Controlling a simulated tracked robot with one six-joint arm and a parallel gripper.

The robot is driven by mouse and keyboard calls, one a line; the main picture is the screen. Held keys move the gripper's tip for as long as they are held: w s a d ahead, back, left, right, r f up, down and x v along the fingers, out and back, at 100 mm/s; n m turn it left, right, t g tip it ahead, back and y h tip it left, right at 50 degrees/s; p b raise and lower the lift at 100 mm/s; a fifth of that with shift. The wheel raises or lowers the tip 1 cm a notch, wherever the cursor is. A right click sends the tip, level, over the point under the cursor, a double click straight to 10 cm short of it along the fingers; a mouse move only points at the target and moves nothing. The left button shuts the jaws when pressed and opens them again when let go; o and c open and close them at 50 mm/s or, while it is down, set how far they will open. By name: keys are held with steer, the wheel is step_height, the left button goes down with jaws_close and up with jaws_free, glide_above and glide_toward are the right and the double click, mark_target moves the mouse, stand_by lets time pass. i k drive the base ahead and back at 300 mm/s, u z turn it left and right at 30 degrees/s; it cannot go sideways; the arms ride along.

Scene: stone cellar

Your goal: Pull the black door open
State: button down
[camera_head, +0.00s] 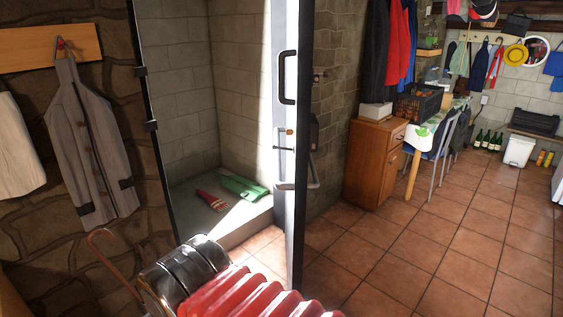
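The door (279,110), a narrow pale grey panel with a dark edge, stands upright right of the doorway, seen nearly edge-on. A black bar handle (288,77) is on its upper part. A small lock with a brass-coloured spot (290,131) sits below, and a grey lever handle (285,186) lower still. The doorway is clear between the door and a thin black post (152,126) at left, with a block-walled recess behind. I cannot tell which side the door is hinged on. My gripper is not in view, and nothing visible touches the handles.
A red thing and a green thing (243,187) lie on the recess's raised floor. A grey coat (90,140) hangs at left above a curved cane handle (103,236). A wooden cabinet (371,165) and a table stand at right. Tiled floor (430,250) is free at right.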

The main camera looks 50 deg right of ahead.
mark_target(298, 52)
steer(key=i, duration=0.95)
